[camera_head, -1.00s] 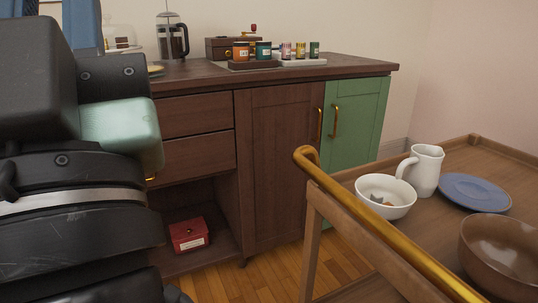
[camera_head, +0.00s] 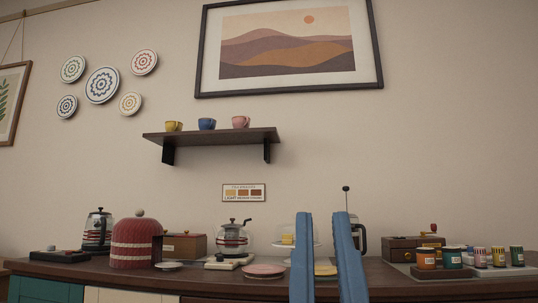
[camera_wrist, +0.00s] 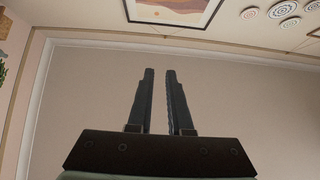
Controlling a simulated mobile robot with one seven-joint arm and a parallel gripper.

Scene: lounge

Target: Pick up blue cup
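The blue cup (camera_head: 207,124) stands upright in the middle of a dark wall shelf (camera_head: 213,138) in the head view. A yellow cup (camera_head: 173,126) is to its left and a pink cup (camera_head: 241,122) to its right. My gripper (camera_head: 327,215) shows as two blue fingers low in the head view, right of and below the shelf. The fingers are apart with nothing between them. The wrist view also shows the fingers (camera_wrist: 160,72) apart and empty against a bare wall. No cup shows in the wrist view.
A long sideboard (camera_head: 200,282) runs below the shelf. On it are a red cozy (camera_head: 135,243), a glass teapot (camera_head: 232,238), a pink plate (camera_head: 264,271), a wooden grinder box (camera_head: 413,248) and several jars. A framed picture (camera_head: 290,80) hangs above.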

